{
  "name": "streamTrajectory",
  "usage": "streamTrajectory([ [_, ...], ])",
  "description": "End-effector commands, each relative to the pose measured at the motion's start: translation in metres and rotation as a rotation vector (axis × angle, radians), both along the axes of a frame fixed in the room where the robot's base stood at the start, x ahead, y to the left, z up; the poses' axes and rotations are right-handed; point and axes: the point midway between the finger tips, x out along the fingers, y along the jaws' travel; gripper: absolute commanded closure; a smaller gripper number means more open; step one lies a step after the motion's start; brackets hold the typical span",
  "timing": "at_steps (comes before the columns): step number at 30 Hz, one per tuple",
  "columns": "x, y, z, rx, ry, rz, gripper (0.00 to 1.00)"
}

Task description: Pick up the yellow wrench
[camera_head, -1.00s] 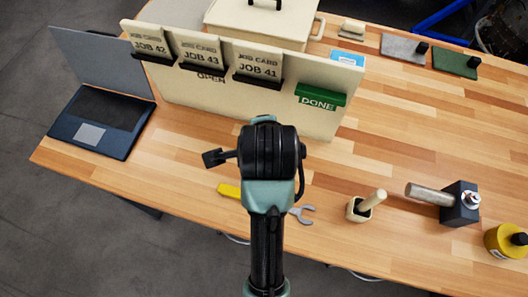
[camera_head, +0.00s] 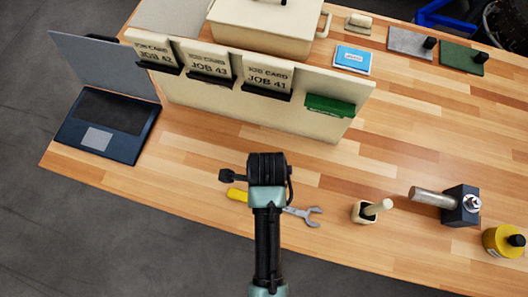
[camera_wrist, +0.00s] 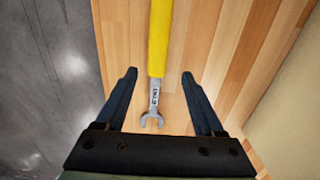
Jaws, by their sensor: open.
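The yellow wrench lies flat on the wooden table (camera_head: 190,150) near its front edge. In the head view its yellow handle (camera_head: 237,195) shows left of my arm and its grey open jaw (camera_head: 312,216) shows to the right; my arm hides the middle. In the wrist view the yellow handle (camera_wrist: 160,35) runs up from the grey shank and jaw (camera_wrist: 153,117). My gripper (camera_wrist: 158,73) is open, with its fingers on either side of the wrench, apart from it. The fingertips are hidden in the head view.
A laptop (camera_head: 108,125) sits to the left. A cream board (camera_head: 225,98) with job cards stands behind the wrench. A small cream holder (camera_head: 362,213), a dark block with a metal cylinder (camera_head: 460,206) and a yellow bottle (camera_head: 500,242) stand to the right.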

Motion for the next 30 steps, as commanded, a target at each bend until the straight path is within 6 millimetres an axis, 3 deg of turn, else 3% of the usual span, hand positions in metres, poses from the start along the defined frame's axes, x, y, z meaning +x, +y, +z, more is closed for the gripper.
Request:
streamTrajectory([
  [9, -0.005, 0.004, -0.039, 0.0, 0.003, 0.001, 0.3],
  [19, -0.004, 0.004, -0.045, 0.0, 0.0, 0.001, 0.32],
  [30, -0.004, 0.004, -0.045, 0.0, 0.0, 0.001, 0.98],
])
